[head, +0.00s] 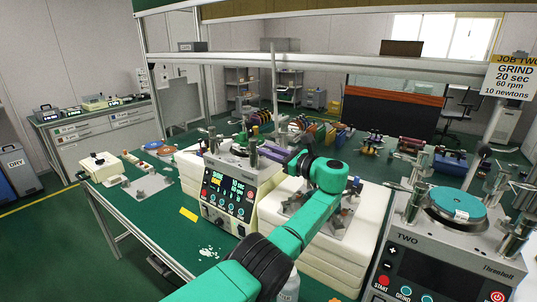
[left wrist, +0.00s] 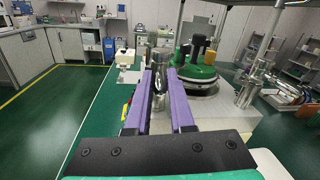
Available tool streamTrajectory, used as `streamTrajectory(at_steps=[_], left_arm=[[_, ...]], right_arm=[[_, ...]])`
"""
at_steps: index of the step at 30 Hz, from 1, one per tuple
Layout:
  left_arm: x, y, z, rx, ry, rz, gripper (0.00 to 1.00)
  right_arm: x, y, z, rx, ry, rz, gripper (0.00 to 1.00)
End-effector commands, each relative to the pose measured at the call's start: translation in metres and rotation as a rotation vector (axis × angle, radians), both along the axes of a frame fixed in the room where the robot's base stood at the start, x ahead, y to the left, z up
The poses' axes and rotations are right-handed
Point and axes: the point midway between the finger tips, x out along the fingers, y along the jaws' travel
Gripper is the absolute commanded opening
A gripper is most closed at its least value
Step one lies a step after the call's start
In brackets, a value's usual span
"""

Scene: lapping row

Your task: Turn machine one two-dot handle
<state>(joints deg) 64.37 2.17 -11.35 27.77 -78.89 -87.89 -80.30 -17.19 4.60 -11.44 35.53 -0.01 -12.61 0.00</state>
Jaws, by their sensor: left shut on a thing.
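Machine one (head: 228,192) is the pale box with a dark lit panel, left of centre in the head view. Bright metal posts and handles stand around its top. My left gripper (head: 262,151) reaches in from the right over its top, with purple fingers. In the left wrist view the fingers (left wrist: 160,76) are closed around an upright shiny metal handle (left wrist: 160,55). I cannot make out dots on it, and its lower part is partly hidden between the fingers. My right gripper is not in view.
Machine two (head: 425,262) stands at the right front with a teal disc (head: 459,204) and metal posts. A pale box with a black knob (head: 100,165) is on the bench at left. A yellow card (head: 189,214) and white spill (head: 208,252) lie before machine one.

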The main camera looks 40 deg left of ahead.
Motion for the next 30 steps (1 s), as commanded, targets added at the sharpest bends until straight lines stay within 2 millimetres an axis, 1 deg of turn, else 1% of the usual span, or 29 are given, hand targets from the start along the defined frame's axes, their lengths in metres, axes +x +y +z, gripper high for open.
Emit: streamTrajectory(at_steps=[7,8,9,10,19,22,23,26,29,30], left_arm=[[0.0,0.0,-0.002,-0.004,0.002,0.0,0.0],[0.0,0.0,-0.002,-0.004,0.002,0.0,0.25],[0.0,0.0,-0.002,-0.005,0.002,0.0,0.4],[0.0,0.0,-0.002,-0.004,0.002,-0.001,0.51],[0.0,0.0,-0.001,-0.003,0.001,-0.002,0.51],[0.0,-0.008,-0.002,-0.002,0.0,-0.002,0.51],[0.0,-0.013,-0.003,-0.002,0.0,-0.005,0.51],[-0.002,-0.035,-0.005,-0.004,-0.001,-0.006,0.51],[-0.005,-0.065,-0.006,-0.004,-0.001,-0.007,0.51],[-0.006,-0.078,-0.005,-0.004,0.0,-0.007,0.51]], right_arm=[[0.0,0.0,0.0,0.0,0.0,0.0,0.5],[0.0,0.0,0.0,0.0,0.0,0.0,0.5],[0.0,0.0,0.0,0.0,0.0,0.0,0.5],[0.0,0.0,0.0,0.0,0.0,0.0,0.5],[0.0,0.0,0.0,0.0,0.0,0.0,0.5],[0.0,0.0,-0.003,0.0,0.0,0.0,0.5],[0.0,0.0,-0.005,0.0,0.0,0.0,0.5],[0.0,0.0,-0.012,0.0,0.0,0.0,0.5],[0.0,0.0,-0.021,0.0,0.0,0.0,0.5],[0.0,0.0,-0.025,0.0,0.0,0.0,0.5]])
